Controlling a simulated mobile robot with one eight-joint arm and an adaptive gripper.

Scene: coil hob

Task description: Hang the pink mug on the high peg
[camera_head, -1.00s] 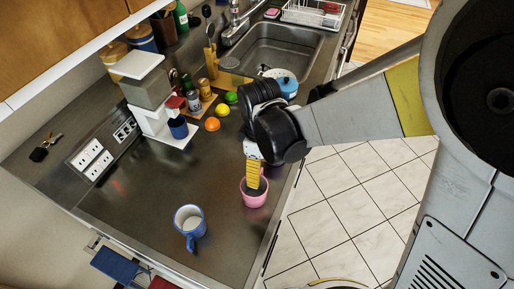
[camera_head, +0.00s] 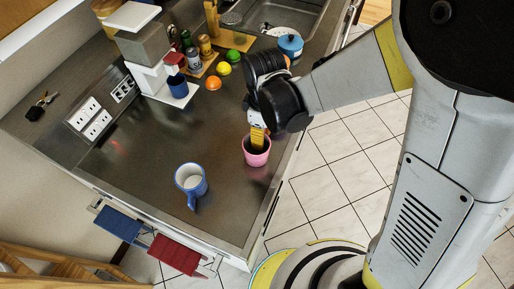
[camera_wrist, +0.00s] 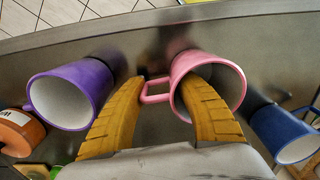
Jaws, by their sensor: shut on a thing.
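The pink mug (camera_head: 257,157) is upright near the counter's right edge in the head view; I cannot tell if its base touches the counter. My gripper (camera_head: 257,137) reaches down into it from above. In the wrist view my gripper (camera_wrist: 163,82) has one yellow finger inside the pink mug (camera_wrist: 232,80) and the other outside, on the handle side. It is shut on the mug's wall, with the handle between the fingers.
A blue mug (camera_head: 191,181) stands left of the pink mug. A purple mug (camera_wrist: 72,95) lies close on the other side in the wrist view. The counter's middle is clear.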

